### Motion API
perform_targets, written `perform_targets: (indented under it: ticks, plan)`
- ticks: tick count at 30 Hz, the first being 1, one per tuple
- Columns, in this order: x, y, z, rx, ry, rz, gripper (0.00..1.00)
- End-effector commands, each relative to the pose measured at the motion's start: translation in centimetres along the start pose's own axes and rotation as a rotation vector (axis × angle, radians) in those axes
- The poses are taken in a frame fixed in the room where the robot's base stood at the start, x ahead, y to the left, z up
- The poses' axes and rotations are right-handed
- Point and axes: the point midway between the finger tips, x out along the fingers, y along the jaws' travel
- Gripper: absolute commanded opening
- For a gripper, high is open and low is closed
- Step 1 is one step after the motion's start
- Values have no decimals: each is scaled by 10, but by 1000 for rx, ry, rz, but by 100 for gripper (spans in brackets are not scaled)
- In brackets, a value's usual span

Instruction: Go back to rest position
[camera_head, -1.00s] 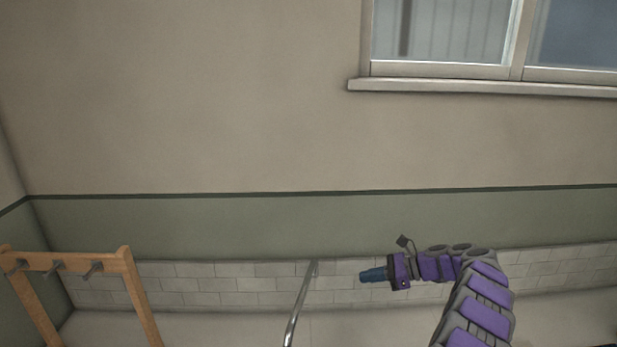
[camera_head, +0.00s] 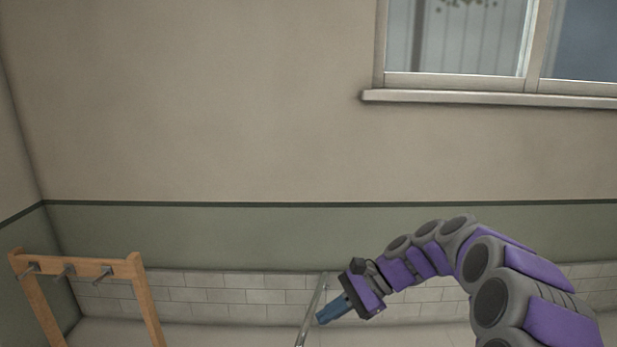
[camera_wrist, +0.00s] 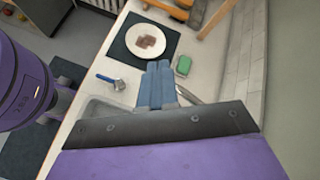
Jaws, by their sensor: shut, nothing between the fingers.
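My gripper (camera_head: 325,314) is at the end of my purple and grey arm, low in the head view, with its blue fingers pointing down and left. It is shut and empty. In the wrist view my gripper (camera_wrist: 157,68) shows its blue fingers together, above a pale counter (camera_wrist: 95,75). Nothing is held between them.
A wooden rack (camera_head: 90,268) with metal pegs stands at the lower left. A metal pipe (camera_head: 311,308) rises beside my gripper. Below lie a white plate (camera_wrist: 133,46) with brown pieces on a dark mat (camera_wrist: 124,66), a green block (camera_wrist: 183,65) and a metal-and-blue item (camera_wrist: 106,80).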

Motion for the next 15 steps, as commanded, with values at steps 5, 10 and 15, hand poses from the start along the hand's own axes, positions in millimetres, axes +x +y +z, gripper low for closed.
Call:
perform_targets:
  ticks: [5, 10, 15]
  plan:
    - [13, 32, 30, -116, 54, 87, 0]
    - [23, 67, 52, -221, 104, 176, 0]
    - [31, 106, 68, -322, 160, 268, 0]
